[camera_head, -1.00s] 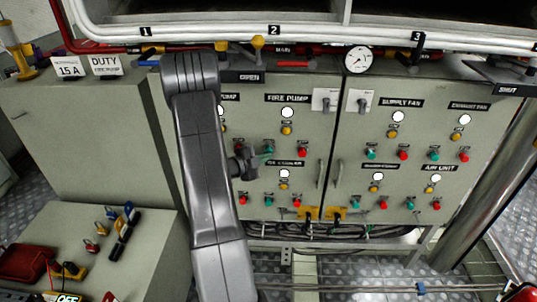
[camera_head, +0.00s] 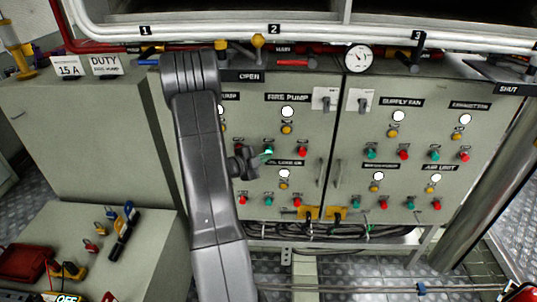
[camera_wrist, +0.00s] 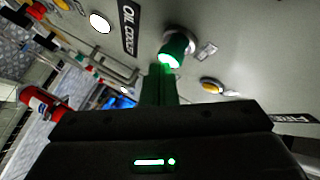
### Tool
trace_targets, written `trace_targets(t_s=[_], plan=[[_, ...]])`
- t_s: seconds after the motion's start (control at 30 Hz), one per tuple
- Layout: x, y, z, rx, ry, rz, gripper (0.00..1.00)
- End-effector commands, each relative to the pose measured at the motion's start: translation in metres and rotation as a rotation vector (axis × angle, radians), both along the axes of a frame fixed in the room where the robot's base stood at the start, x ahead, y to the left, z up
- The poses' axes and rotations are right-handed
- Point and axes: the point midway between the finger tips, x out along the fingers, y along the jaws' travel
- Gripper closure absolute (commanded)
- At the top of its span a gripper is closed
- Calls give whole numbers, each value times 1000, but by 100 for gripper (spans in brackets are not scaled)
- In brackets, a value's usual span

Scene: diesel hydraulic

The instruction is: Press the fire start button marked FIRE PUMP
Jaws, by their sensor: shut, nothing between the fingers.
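The FIRE PUMP label (camera_head: 287,97) is on the left grey cabinet door, above a white lamp (camera_head: 287,111) and a yellow lamp (camera_head: 286,129). Below them are a green button (camera_head: 269,149) at left and a red button (camera_head: 302,152) at right. My gripper (camera_head: 266,157) is shut and empty, its tips at the green button. In the wrist view, the shut fingers (camera_wrist: 159,72) point at the green button (camera_wrist: 177,46), whose near end shines bright green. The tips overlap its lower edge; I cannot tell whether they touch.
The OIL COOLER label (camera_wrist: 130,27) is near the button in the wrist view. Another green button (camera_head: 269,200) and red button (camera_head: 297,202) sit lower on the same door. A door handle (camera_head: 321,173) stands to the right. Pipes and a gauge (camera_head: 358,58) run above.

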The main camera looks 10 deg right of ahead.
Motion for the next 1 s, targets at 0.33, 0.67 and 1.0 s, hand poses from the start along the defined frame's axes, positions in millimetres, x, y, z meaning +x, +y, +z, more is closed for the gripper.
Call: trace_targets(t_s=[0.33,0.67,1.0], plan=[[-13,4,0,0,1,0,100],[-20,6,-1,1,0,1,100],[-53,16,-2,0,0,0,100]])
